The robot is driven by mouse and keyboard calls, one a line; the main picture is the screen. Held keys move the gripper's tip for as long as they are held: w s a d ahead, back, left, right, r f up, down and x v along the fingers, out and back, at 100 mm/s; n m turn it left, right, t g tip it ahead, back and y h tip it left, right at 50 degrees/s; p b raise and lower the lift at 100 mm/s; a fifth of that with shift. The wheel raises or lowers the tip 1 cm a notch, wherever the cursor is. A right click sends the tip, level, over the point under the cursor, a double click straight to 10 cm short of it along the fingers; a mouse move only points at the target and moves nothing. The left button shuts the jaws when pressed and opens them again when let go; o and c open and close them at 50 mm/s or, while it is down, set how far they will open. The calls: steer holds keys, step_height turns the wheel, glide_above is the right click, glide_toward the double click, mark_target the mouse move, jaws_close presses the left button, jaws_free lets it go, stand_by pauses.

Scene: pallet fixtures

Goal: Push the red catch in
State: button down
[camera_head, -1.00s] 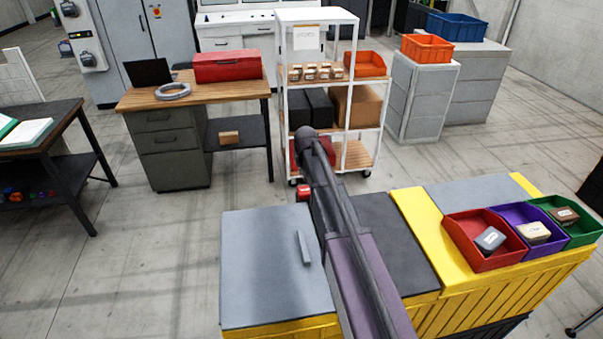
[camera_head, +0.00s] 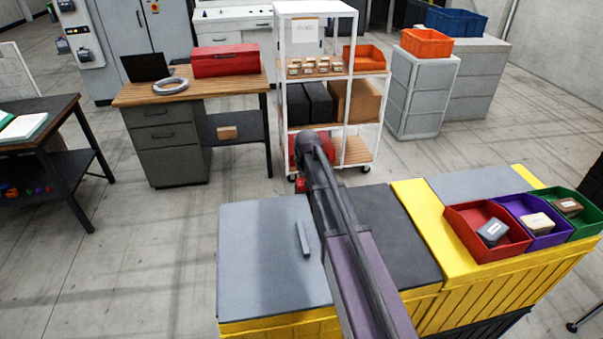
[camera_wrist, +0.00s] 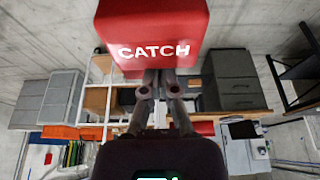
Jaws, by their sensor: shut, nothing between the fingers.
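The red catch (camera_wrist: 152,30) is a red block with white "CATCH" lettering, large at the top of the wrist view. In the head view a small red patch that looks like the same catch (camera_head: 301,186) shows just left of my arm, mostly hidden. My gripper (camera_wrist: 160,78) is shut and empty, its two fingers close together. The fingertips end at the lower edge of the catch in the wrist view. I cannot tell whether they touch it. In the head view my arm hides the gripper.
A grey-topped yellow fixture (camera_head: 262,265) with a loose grey bar (camera_head: 303,239) lies below my arm. Red (camera_head: 487,247), purple (camera_head: 536,240) and green (camera_head: 590,224) bins stand at right. A white shelf rack (camera_head: 283,100) and workbench (camera_head: 130,97) are beyond, with open floor between.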

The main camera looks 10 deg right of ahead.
steer(key=shift+s, duration=0.1)
steer(key=shift+s, duration=1.75)
steer(key=shift+w, duration=0.1)
steer(key=w, duration=0.4)
steer(key=shift+p+v, duration=4.75)
steer(key=shift+v, duration=0.2)
